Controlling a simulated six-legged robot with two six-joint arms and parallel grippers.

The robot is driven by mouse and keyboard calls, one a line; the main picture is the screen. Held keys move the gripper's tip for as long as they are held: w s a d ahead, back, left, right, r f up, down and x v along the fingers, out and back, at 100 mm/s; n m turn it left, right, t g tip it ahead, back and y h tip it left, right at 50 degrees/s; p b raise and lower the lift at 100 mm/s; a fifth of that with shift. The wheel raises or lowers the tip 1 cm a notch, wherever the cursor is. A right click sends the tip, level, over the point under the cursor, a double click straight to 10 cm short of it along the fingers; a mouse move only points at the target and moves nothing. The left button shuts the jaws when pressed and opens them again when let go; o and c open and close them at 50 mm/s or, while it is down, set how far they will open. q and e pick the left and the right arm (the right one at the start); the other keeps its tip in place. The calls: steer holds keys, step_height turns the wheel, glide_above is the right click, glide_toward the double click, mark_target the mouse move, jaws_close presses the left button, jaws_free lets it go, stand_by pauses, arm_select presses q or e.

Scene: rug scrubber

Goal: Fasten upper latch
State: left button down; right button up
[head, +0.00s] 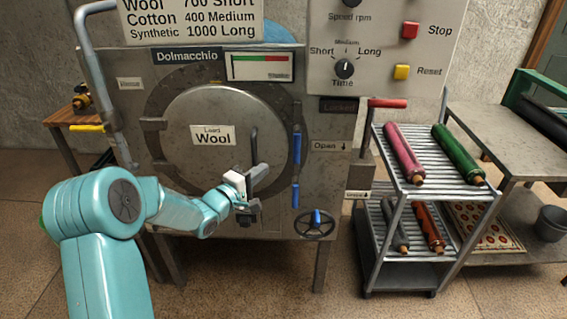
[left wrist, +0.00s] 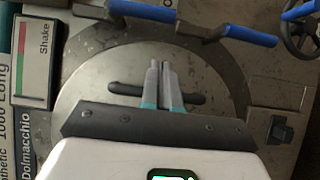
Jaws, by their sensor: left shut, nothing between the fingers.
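The round steel door (head: 180,115) of the Dolmacchio machine is closed and carries a "Load Wool" label. The upper latch (head: 297,145), a blue-gripped lever, stands about upright at the door's right edge. The lower latch (head: 295,195) is below it, also blue. In the left wrist view, the upper latch (left wrist: 140,12) and the lower latch (left wrist: 250,35) lie along the top. My left gripper (head: 260,172) is shut and empty in front of the door, left of the latches. Its closed fingers (left wrist: 160,70) overlap the dark door handle (left wrist: 190,98); contact is unclear. My right gripper is out of view.
A valve wheel (head: 316,224) sits below the latches. A panel (head: 375,45) with a dial and buttons is at upper right, above a dark "Locked" sign (head: 339,106). A cart (head: 400,260) with several coloured rolls stands to the right. Floor in front is clear.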

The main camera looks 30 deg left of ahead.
arm_select(q)
steer(key=w+d, duration=0.3)
steer(key=w, duration=0.4)
steer(key=shift+d, duration=0.1)
steer(key=shift+w+d+f+n+b, duration=0.1)
steer(key=shift+d+f+n+b, duration=0.15)
steer(key=shift+b, duration=0.3)
